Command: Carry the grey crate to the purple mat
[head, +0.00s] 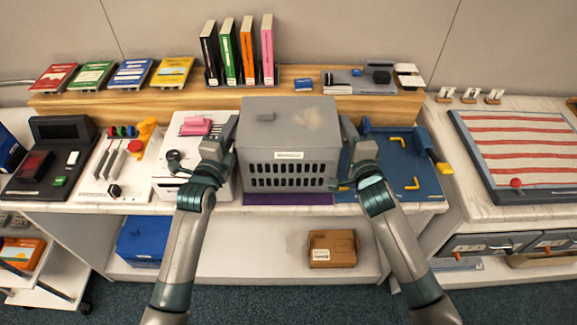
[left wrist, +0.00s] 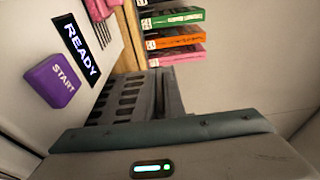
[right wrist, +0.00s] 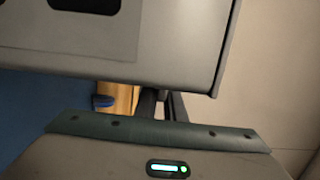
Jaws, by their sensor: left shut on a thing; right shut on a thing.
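The grey crate (head: 290,140) is upright at the middle of the counter in the head view, with a white label and slots on its front. The purple mat (head: 287,198) shows as a strip below the crate's front edge; the rest is hidden by the crate. I cannot tell whether the crate touches it. My left gripper (head: 229,135) is shut on the crate's left side. My right gripper (head: 350,135) is shut on its right side. The crate's side also fills the top of the right wrist view (right wrist: 170,40), and its slotted wall shows in the left wrist view (left wrist: 125,97).
A white machine (head: 180,185) stands close left of the crate, a blue tray (head: 400,150) close right. Upright books (head: 240,55) stand on the wooden shelf (head: 180,98) behind. A blue box (head: 140,240) and a cardboard box (head: 332,248) sit on the lower shelf.

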